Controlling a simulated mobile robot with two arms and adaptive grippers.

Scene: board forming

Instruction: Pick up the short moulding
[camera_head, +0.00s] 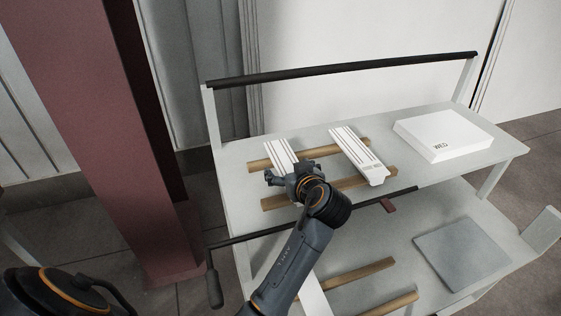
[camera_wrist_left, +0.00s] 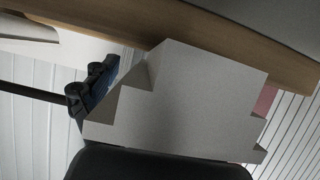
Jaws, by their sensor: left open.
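Two white grooved mouldings lie across wooden bars on the upper shelf. The left moulding (camera_head: 281,153) is partly hidden by my left gripper (camera_head: 282,181), which is at its near end. The right moulding (camera_head: 357,153) is clear of the gripper. With the left one's near end covered, I cannot compare their lengths surely. In the left wrist view a stepped moulding end (camera_wrist_left: 190,105) fills the middle, close to the camera. A dark finger (camera_wrist_left: 95,90) shows beside it. My left gripper is open; I cannot tell whether it touches the moulding. My right gripper is not in view.
The wooden bars (camera_head: 343,182) rest on the grey upper shelf (camera_head: 236,152). A white box (camera_head: 443,133) lies at its right. A black rail (camera_head: 345,69) runs along the back. A grey panel (camera_head: 463,252) lies on the lower shelf. A red column (camera_head: 112,130) stands at left.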

